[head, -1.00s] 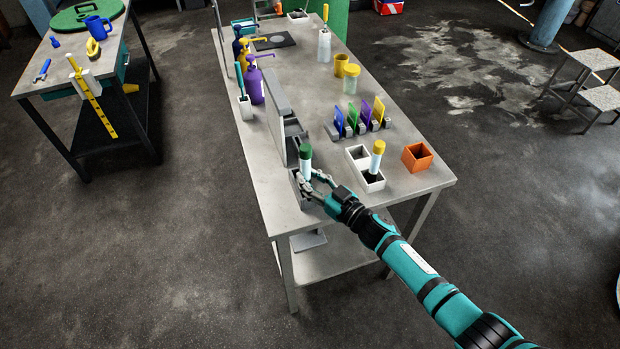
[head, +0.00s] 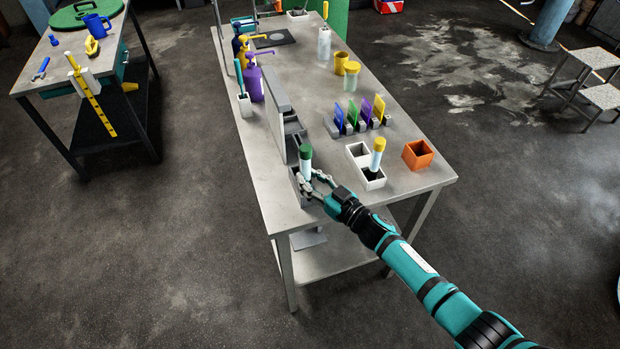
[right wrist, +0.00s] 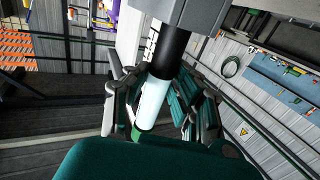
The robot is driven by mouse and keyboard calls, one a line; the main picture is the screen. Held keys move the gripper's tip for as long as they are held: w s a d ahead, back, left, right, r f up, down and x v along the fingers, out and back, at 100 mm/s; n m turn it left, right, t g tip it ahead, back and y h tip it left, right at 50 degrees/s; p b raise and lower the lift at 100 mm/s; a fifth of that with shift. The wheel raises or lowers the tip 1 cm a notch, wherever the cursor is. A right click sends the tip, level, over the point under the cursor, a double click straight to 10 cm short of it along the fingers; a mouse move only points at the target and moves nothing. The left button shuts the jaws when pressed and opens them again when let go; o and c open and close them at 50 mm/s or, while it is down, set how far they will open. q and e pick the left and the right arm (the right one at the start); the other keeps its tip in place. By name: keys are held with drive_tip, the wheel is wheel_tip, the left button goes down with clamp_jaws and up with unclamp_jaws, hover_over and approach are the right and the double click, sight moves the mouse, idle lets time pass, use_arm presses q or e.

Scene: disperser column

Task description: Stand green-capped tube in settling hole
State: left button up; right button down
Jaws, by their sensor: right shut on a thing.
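My right gripper (head: 314,186) is shut on the tube's lower body. The right wrist view shows the tube (right wrist: 153,101) between the fingers (right wrist: 154,104), its black end against or inside a grey block (right wrist: 190,12). Whether that end is seated in a hole is hidden. My left gripper is not in view.
A white two-cell box (head: 374,182) holds a yellow-capped tube (head: 377,156) to the right. An orange box (head: 417,155) stands near the right edge. A rack with coloured plates (head: 357,122) is behind. A grey upright panel (head: 276,121) stands on the left.

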drive_tip(key=shift+f+b, duration=1.5)
drive_tip(key=shift+f, duration=0.2)
drive_tip(key=c, duration=1.1)
unclamp_jaws()
drive_tip(key=shift+f, duration=0.1)
drive_tip(key=shift+o, duration=0.4)
drive_tip(key=shift+f, duration=0.1)
drive_tip(key=shift+s+f, duration=0.15)
drive_tip(key=shift+s, duration=0.05)
drive_tip(key=shift+s+d+f, duration=0.1)
drive_tip(key=shift+s+d, duration=0.2)
drive_tip(key=r+v, duration=0.1)
drive_tip(key=v, duration=0.9)
drive_tip(key=shift+d, duration=0.45)
drive_tip(key=shift+s, duration=0.15)
